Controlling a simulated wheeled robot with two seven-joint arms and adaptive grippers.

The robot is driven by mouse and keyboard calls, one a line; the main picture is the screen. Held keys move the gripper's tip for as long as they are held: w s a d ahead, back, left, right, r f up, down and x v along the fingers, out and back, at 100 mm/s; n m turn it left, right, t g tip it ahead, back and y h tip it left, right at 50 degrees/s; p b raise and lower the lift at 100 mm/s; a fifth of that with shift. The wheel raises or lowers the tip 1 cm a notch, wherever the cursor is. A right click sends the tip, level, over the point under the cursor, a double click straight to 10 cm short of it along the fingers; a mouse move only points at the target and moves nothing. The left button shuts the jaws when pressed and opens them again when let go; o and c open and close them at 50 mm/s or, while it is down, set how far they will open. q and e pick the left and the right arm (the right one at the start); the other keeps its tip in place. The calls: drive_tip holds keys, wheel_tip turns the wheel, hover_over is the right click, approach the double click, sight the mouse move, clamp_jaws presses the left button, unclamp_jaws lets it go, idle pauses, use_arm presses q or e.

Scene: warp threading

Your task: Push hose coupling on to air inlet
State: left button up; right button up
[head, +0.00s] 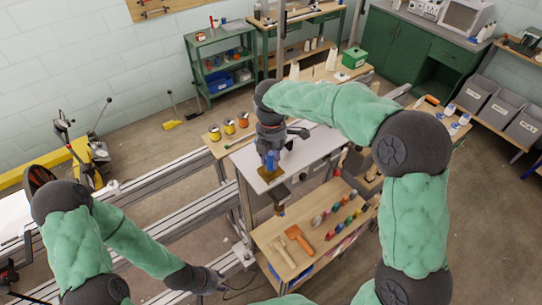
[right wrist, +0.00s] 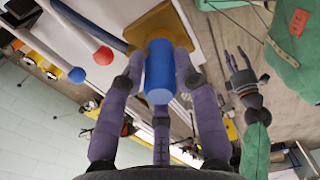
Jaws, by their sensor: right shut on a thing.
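My right gripper (head: 269,165) is above the white tabletop near its left front edge, with a blue cylindrical coupling (right wrist: 160,72) between its fingers. In the right wrist view the purple fingers (right wrist: 163,85) close around the coupling from several sides. A tan plate (right wrist: 152,24) lies directly behind the coupling; it also shows under the gripper in the head view (head: 273,173). I cannot make out the air inlet, nor tell whether the coupling touches the plate. My left gripper (head: 212,281) is low at the bottom, away from the table; its fingers look spread and empty in the right wrist view (right wrist: 238,60).
A dark blue hose (right wrist: 90,22) runs beside the plate, near rods with a red ball (right wrist: 103,55) and a blue ball (right wrist: 77,75). A lower wooden shelf (head: 290,255) holds orange tools and coloured spools. Metal rails (head: 180,215) run to the left. Several cans (head: 229,127) stand behind.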

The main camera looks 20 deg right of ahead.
drive_tip(key=o, duration=1)
drive_tip(key=shift+o, duration=0.2)
drive_tip(key=shift+r, duration=0.15)
wheel_tip(320, 180, up, 12)
